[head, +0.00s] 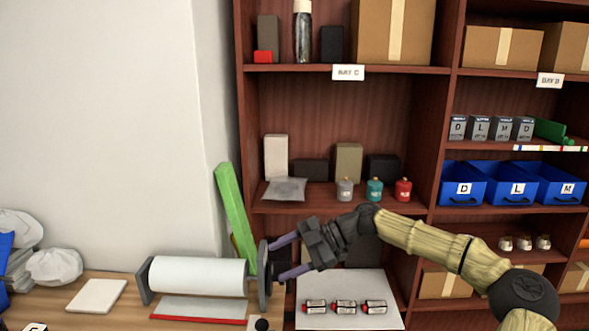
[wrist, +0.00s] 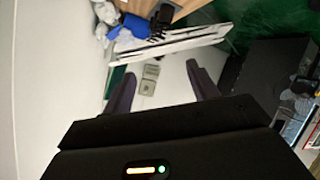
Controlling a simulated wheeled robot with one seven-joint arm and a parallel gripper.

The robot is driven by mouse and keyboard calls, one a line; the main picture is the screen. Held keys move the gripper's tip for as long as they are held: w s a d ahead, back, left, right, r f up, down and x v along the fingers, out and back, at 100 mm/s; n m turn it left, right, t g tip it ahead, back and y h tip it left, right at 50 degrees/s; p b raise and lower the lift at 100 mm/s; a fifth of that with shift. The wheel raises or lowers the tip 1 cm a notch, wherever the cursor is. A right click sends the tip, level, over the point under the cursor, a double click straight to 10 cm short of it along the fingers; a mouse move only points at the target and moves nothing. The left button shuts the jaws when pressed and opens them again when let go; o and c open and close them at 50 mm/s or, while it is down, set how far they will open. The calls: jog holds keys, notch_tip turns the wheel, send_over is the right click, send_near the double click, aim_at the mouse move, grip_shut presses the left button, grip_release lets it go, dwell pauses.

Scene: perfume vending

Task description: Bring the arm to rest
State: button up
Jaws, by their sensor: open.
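My arm reaches in from the lower right in the head view, with its yellow-brown links bent toward the left. My gripper (head: 277,257) points left, its two purple fingers apart, in front of the black end plate of the white roll's holder as seen from here. In the wrist view my gripper (wrist: 160,80) also shows its two fingers spread wide, with nothing held between them. Whether a finger touches the roll holder cannot be told.
A white paper roll (head: 197,275) lies on the wooden counter (head: 60,295). A green bar (head: 236,220) leans against the wall. Three small bottles (head: 374,190) stand on the shelf. Three red-and-black items (head: 345,307) lie on a white sheet (head: 350,280). Blue bins (head: 464,184) stand right.

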jog(key=s+a+f+m+h, duration=0.3)
jog(key=s+a+f, duration=0.2)
jog(key=f, duration=0.2)
jog(key=s+d+f+m+h, duration=0.45)
jog(key=s+f+m, duration=0.2)
jog(key=f, duration=0.25)
jog(key=s+d+m+t+h, duration=0.2)
jog(key=s+d+m+h, duration=0.1)
jog(key=s+d+m, duration=0.45)
jog(key=s+d+m+t+h, duration=0.2)
jog(key=s+d+m, duration=0.2)
jog(key=d+m, duration=0.55)
notch_tip(320, 180, down, 20)
jog(key=b, duration=2.2)
notch_tip(320, 180, up, 38)
jog(key=p, duration=3.9)
jog(key=shift+w+d+r+n, duration=0.25)
jog(key=shift+w+d+n, duration=0.05)
jog(key=shift+n, duration=0.05)
